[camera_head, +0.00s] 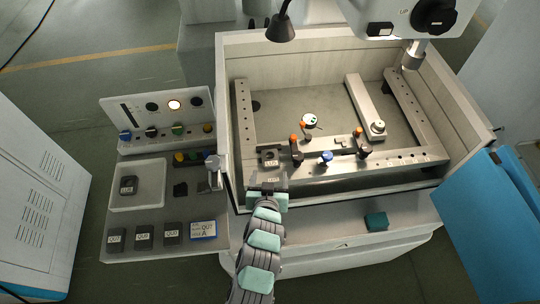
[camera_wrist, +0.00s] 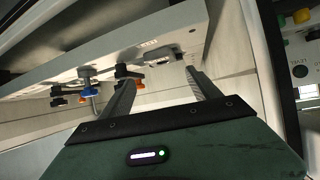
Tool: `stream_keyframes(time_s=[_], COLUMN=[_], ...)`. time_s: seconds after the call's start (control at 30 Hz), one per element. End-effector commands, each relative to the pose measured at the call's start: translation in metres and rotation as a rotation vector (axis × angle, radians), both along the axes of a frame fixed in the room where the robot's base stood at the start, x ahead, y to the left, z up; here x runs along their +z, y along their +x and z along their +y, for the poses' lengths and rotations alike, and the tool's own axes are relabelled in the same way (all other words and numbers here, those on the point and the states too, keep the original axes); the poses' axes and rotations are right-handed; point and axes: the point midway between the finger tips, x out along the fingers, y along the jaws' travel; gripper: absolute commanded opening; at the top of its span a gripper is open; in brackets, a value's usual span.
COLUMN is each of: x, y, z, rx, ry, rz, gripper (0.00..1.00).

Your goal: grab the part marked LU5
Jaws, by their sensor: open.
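A small dark block (camera_head: 270,157) sits on the front rail inside the machine tank. A pale label faces front and seems to start with LU, but its last character is too small to read. My gripper (camera_head: 268,181) is at the tank's front wall, just in front of this block and apart from it. In the wrist view my gripper (camera_wrist: 160,80) has its two fingers spread, with nothing between them.
Clamps with orange knobs (camera_head: 294,139) and a blue knob (camera_head: 326,158) stand right of the block. A machine head (camera_head: 405,18) hangs at upper right. A left bench holds a white tray (camera_head: 151,167) with one dark block (camera_head: 128,186), and several labelled blocks (camera_head: 143,236) in front.

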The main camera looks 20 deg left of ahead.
Motion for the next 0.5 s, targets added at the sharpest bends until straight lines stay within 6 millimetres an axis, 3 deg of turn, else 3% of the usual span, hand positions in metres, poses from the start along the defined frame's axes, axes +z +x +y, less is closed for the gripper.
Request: stream_keyframes(time_s=[0.17,0.5], x=[-0.004,-0.024], y=[0.008,0.043], z=[0.004,0.016], rx=[0.003,0.001], ry=[-0.001,0.0], rz=[0.006,0.002], gripper=[0.72,0.72])
